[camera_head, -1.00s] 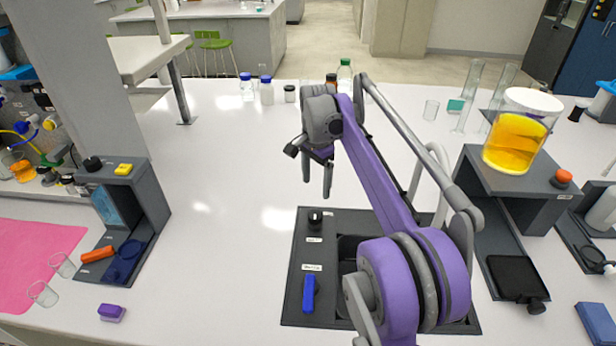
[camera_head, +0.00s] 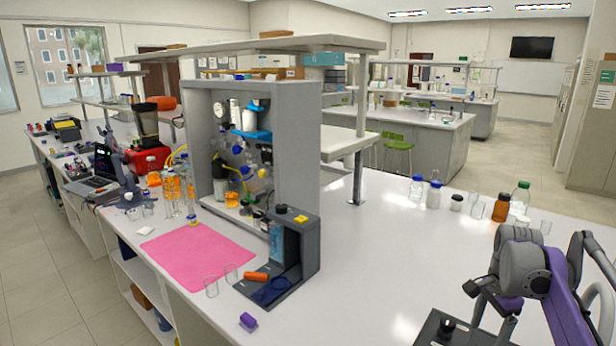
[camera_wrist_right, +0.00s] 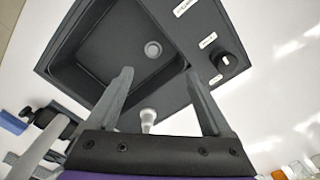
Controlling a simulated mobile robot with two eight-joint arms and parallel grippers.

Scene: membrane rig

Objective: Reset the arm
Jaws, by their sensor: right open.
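My right arm is the purple and grey one at the right edge of the head view. A grey, round-ended spout (camera_wrist_right: 148,118) shows between the fingers. My left gripper is not in view.
A rig in a grey frame (camera_head: 296,150) stands on the bench beside a pink mat (camera_head: 198,252). A dark grey stand (camera_head: 298,250) is in front of it. Bottles, including a brown one (camera_head: 501,208), stand at the back right. The white bench between (camera_head: 390,260) is clear.

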